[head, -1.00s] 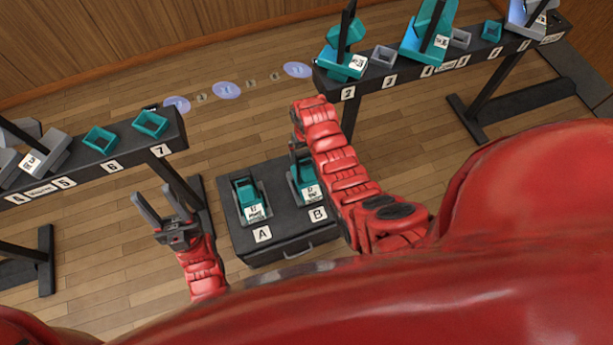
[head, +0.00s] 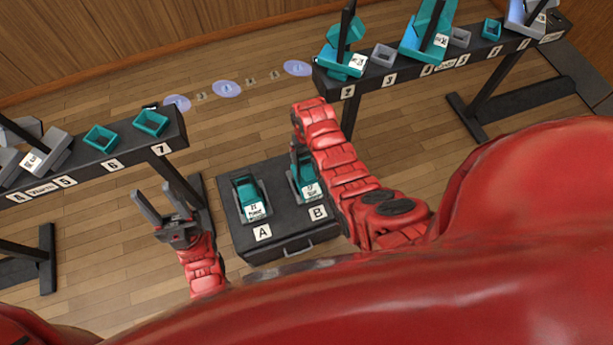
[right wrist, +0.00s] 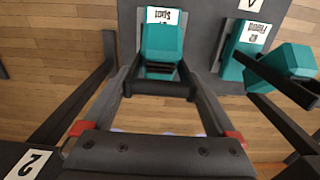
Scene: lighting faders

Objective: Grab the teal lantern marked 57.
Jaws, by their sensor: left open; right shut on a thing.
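Two teal lanterns with white labels stand on a black case. One lantern (head: 250,196) is by letter A, the other (head: 303,176) by letter B. Their label numbers are too small to read surely in the head view. My right gripper (right wrist: 161,84) is shut on the lantern by B, which shows with an upside-down label in the right wrist view (right wrist: 162,42). In the head view my right forearm partly covers this grip. My left gripper (head: 163,207) is open and empty, left of the case.
The black case (head: 285,228) stands on the wooden floor. A left rack (head: 180,130) holds teal and grey trays. A right rack (head: 400,75) carries more teal lanterns and trays, close to my right arm. Floor beyond the case is clear, with round purple markers (head: 227,89).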

